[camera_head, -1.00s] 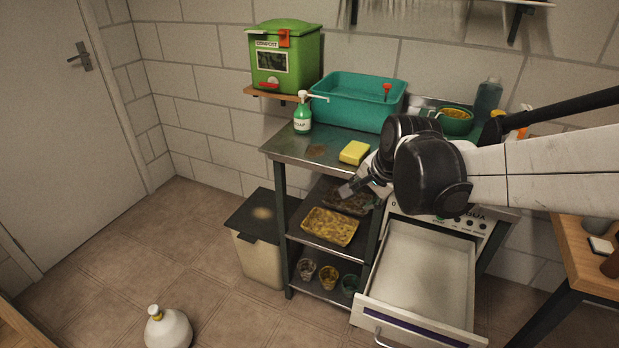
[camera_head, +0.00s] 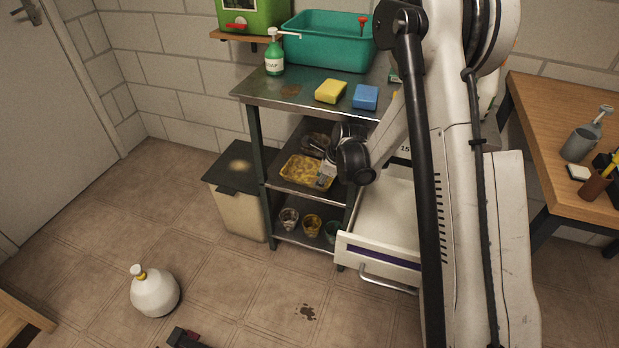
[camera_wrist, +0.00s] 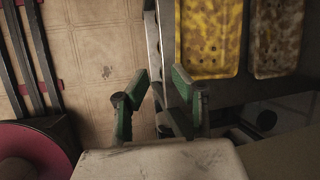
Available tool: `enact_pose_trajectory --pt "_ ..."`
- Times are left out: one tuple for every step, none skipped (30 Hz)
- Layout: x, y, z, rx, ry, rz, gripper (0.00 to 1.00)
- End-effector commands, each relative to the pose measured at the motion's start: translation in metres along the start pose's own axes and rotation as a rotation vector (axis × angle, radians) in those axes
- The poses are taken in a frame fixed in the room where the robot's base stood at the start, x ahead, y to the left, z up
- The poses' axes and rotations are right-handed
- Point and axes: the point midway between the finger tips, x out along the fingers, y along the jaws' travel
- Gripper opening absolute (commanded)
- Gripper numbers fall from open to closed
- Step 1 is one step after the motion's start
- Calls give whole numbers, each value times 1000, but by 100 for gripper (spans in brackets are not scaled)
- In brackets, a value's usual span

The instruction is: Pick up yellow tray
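The yellow tray (camera_head: 302,173), mottled with brown, lies on the middle shelf of the metal rack. In the wrist view the yellow tray (camera_wrist: 210,38) is at the upper right, with rows of small holes. My gripper (camera_wrist: 160,80) is open and empty, its green-padded fingers apart. In that view it is below and left of the tray, not touching it. In the head view my gripper (camera_head: 326,168) is at the tray's right end, where the wrist partly hides the tray; contact cannot be told there.
A browner tray (camera_wrist: 278,38) lies beside the yellow one. Cups, including a yellow one (camera_head: 312,224), stand on the bottom shelf. An open drawer (camera_head: 385,218) is right of the rack. The worktop above holds a yellow sponge (camera_head: 331,91) and a blue sponge (camera_head: 365,97).

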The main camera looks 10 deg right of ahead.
Motion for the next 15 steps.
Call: enact_pose_trajectory --pt "15 1 -5 35 -2 6 25" --pt "22 2 -6 54 -3 9 25" --pt "29 3 -8 76 -5 13 25" --pt "33 4 -10 91 -5 15 25" --pt "37 4 -11 103 -6 17 25" --pt "41 5 -12 117 -7 19 25" --pt "44 5 -13 125 -7 20 25" --pt "46 5 -12 130 -7 21 25" --pt "48 5 -12 135 -7 22 25" --pt "50 4 -10 138 -8 23 25" --pt "52 3 -8 139 -8 23 25" --pt "55 0 -3 140 -8 24 25" --pt "57 -2 1 139 -8 24 25" --pt "59 -4 5 138 -8 24 25" --pt "62 -7 11 137 -8 24 25"
